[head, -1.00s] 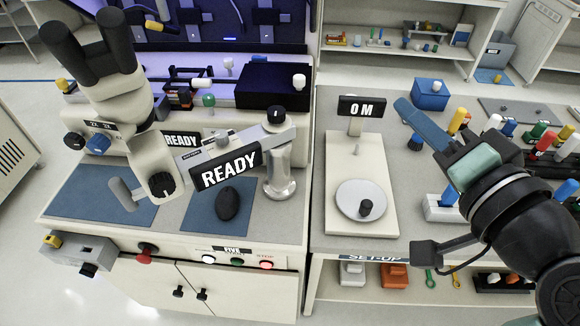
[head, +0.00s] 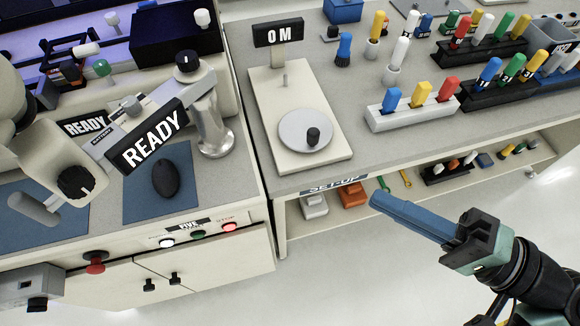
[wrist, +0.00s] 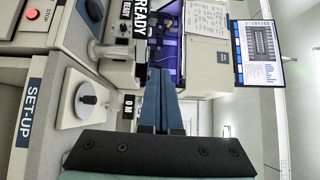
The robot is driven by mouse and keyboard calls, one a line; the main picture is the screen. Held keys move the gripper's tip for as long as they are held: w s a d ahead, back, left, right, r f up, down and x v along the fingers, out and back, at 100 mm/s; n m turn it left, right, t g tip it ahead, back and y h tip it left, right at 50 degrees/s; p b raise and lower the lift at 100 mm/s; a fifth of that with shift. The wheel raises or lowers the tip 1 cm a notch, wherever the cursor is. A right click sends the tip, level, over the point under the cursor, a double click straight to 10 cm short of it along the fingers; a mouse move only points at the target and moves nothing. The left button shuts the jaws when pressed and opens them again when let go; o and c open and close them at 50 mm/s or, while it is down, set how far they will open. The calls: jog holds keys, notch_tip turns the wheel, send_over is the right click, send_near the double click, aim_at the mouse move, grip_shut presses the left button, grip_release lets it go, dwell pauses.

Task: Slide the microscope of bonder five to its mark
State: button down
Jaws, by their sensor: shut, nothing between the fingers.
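The microscope (head: 42,160) of bonder five stands at the left edge in the head view, cut off, with a black knob on its pale body. Its pale arm runs to a round metal post (head: 213,130), and a READY sign (head: 153,138) hangs in front. The FIVE label (head: 188,226) is on the bench front below. I cannot make out the mark. My gripper (head: 378,198) is at the lower right over the floor, in front of the set-up bench, well apart from the microscope. Its long blue fingers are shut and empty; they also show in the wrist view (wrist: 160,80).
A pale stand with a 0 M display (head: 278,32) and round plate stands on the set-up bench (head: 222,65). A white block (head: 412,112) with coloured tools stands right of it. A black mouse (head: 166,178) lies on a blue mat. Open floor lies before the benches.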

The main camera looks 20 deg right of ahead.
jog(key=w+a+p, duration=0.6)
jog(key=a+p, duration=0.5)
jog(key=shift+w+f, duration=0.15)
jog(key=shift+f, duration=0.05)
dwell(0.4)
jog(key=shift+s+a+p, duration=0.25)
jog(key=shift+a, duration=0.4)
jog(key=shift+s+a+p, duration=0.2)
jog(key=shift+a+p, duration=0.05)
jog(key=shift+a, duration=0.35)
jog(key=shift+d, duration=0.1)
